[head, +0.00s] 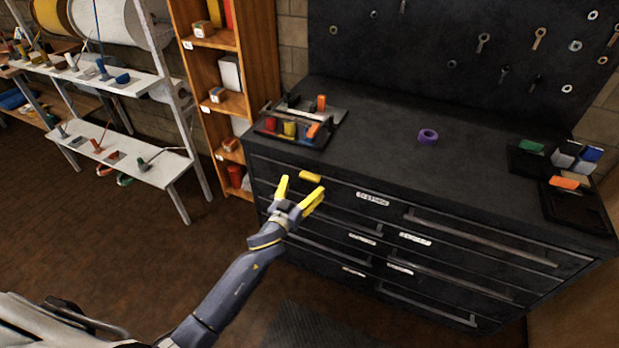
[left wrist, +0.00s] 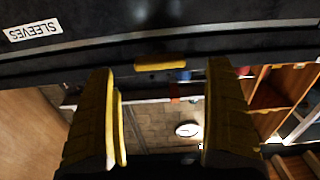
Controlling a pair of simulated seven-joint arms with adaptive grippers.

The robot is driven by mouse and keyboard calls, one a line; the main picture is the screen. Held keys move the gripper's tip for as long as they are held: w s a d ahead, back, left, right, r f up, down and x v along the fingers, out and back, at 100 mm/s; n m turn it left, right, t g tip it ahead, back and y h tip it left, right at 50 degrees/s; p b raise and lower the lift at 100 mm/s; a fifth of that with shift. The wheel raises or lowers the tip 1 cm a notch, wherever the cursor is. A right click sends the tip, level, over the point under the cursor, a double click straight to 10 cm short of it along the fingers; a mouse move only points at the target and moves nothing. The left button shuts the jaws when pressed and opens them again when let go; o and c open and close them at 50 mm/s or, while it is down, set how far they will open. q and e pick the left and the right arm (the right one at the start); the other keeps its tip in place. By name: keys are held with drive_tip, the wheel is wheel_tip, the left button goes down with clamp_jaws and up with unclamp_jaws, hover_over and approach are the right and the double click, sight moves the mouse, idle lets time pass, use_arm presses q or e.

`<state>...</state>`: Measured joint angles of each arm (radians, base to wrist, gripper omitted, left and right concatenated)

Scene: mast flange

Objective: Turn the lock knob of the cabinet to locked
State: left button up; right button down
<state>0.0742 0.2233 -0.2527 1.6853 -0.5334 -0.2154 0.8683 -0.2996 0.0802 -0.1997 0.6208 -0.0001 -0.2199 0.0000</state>
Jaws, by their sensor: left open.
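The black cabinet (head: 460,166) has several drawers with long bar handles and white labels. A small yellow bar-shaped piece (head: 310,176), which looks like the lock knob, sits at the upper left of its front and lies roughly level. My left gripper (head: 301,189) has yellow fingers spread open just in front of and below the knob, holding nothing. In the left wrist view the knob (left wrist: 161,67) shows between the fingertips, lying across the gap, with space on both sides; contact is not visible. Lock markings cannot be made out. My right gripper is in neither view.
On the cabinet top are a tray with coloured items (head: 290,128), a purple ring (head: 428,136) and dark bins (head: 575,205) at the right. A wooden shelf (head: 262,60) stands close to the cabinet's left side.

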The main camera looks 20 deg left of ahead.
sight(308, 180)
use_arm(q)
drive_tip(key=shift+w+d, duration=0.2)
drive_tip(key=shift+w, duration=1.1)
drive_tip(key=shift+w+d, duration=0.2)
drive_tip(key=shift+w, duration=1.1)
drive_tip(key=shift+c, duration=0.4)
drive_tip(key=c, duration=1.7)
drive_tip(key=shift+c, duration=0.5)
